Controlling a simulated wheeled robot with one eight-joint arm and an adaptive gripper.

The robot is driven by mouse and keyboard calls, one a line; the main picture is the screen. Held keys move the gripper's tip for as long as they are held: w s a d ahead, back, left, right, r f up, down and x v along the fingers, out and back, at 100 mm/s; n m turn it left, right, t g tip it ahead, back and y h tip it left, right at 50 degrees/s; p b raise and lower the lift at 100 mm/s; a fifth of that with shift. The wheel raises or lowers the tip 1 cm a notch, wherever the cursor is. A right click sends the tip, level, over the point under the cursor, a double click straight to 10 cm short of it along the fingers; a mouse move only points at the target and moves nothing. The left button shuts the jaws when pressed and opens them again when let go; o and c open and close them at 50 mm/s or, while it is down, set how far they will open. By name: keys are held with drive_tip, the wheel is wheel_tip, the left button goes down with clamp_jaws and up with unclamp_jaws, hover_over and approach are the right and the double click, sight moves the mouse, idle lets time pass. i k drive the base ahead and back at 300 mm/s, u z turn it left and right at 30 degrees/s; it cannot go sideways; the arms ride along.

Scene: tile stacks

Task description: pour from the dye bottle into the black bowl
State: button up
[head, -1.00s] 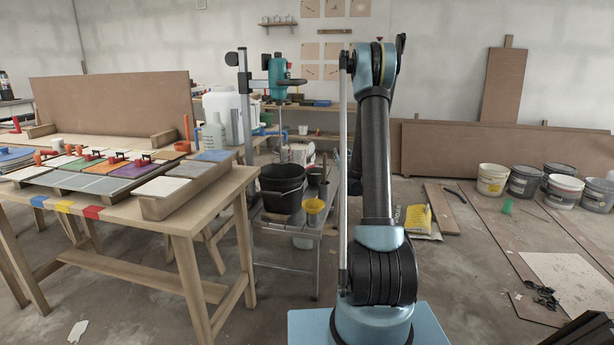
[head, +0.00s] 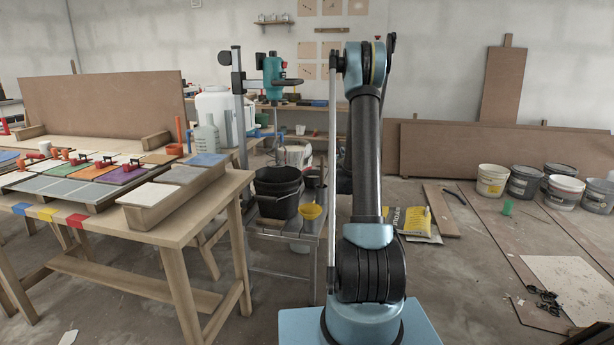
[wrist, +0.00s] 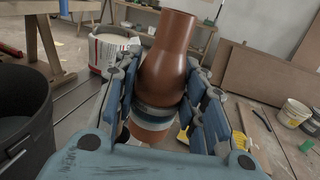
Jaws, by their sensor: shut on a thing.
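My gripper (wrist: 164,112) is shut on a brown bottle (wrist: 168,62), taken as the dye bottle. Its blue padded fingers lie on both sides of the lower body. The bottle's neck points to the top of the wrist view, and its tilt in the room is hard to tell. A deep black container (head: 278,194) stands on the low grey bench, the likeliest black bowl. A black rim and wall (wrist: 22,122) fill the left edge of the wrist view, apart from the bottle.
A white bucket (wrist: 112,48) stands behind the bottle. The wooden table (head: 150,235) with tile stacks is at left. Several paint buckets (head: 492,181) stand on the floor at right.

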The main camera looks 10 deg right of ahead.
sight(313, 180)
drive_tip(key=z, duration=0.05)
drive_tip(key=i, duration=1.3)
